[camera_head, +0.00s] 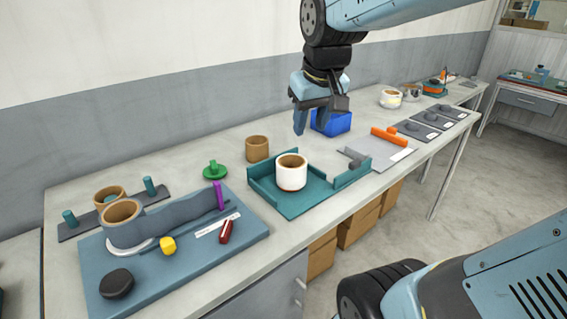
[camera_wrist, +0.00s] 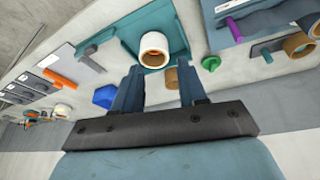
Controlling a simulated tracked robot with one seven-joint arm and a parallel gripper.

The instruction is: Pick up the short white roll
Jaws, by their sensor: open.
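The short white roll (camera_head: 291,172) stands upright in the teal tray (camera_head: 262,186) on the workbench. It is a white cylinder with a tan inner core and an orange-brown line near its base. In the wrist view the white roll (camera_wrist: 154,48) shows just beyond the fingertips, near the middle. My gripper (camera_head: 313,122) is open and empty, above and behind the roll in the head view. In the wrist view its two fingers (camera_wrist: 158,72) point toward the roll and do not touch it.
A tan roll (camera_head: 257,148) stands close behind the tray. A blue bin (camera_head: 331,122) sits beyond my gripper. A blue board (camera_head: 180,255) with another tan roll (camera_head: 121,222) lies to the left. A grey plate (camera_head: 378,153) with an orange bar (camera_head: 389,137) lies to the right.

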